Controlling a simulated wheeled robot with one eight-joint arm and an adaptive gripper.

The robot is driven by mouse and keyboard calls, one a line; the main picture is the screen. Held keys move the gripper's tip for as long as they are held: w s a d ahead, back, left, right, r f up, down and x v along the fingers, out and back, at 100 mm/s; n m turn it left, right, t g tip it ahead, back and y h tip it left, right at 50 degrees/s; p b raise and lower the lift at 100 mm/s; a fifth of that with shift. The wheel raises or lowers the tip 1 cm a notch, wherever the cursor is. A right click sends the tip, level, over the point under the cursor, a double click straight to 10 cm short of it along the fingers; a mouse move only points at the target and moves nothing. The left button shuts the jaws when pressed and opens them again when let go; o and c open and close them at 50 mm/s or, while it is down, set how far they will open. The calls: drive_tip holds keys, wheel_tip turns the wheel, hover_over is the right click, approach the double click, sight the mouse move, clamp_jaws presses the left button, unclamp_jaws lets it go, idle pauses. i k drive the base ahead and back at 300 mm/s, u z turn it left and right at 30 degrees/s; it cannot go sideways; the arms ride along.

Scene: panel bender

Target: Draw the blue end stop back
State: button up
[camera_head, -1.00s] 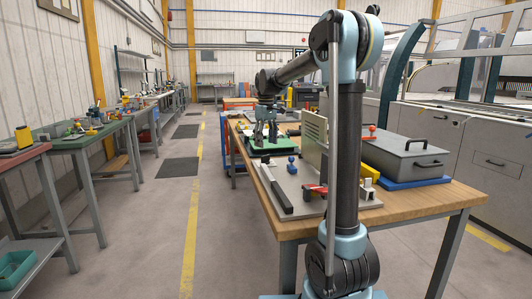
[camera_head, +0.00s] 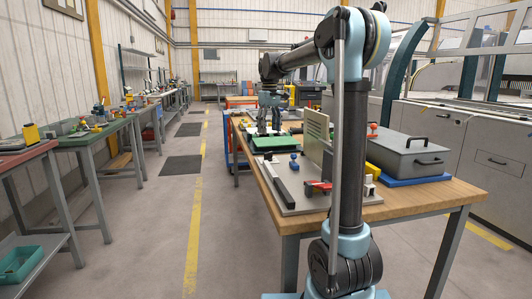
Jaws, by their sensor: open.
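The blue end stop (camera_head: 294,162) is a small blue knob-like piece on the grey fixture plate (camera_head: 311,205) at the near part of the wooden bench. My gripper (camera_head: 269,131) hangs fingers down, up and left of the blue end stop in the picture and apart from it. Its two fingers are spread with nothing visible between them. They are over or just behind a green block or tray (camera_head: 271,144); I cannot tell whether they touch it.
A beige upright panel (camera_head: 318,127), a red clamp (camera_head: 318,187) and my arm's column crowd the right. A grey lidded box (camera_head: 408,154) stands on a blue base (camera_head: 415,180). The left aisle is free.

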sight(294, 165)
drive_tip(key=k, duration=0.95)
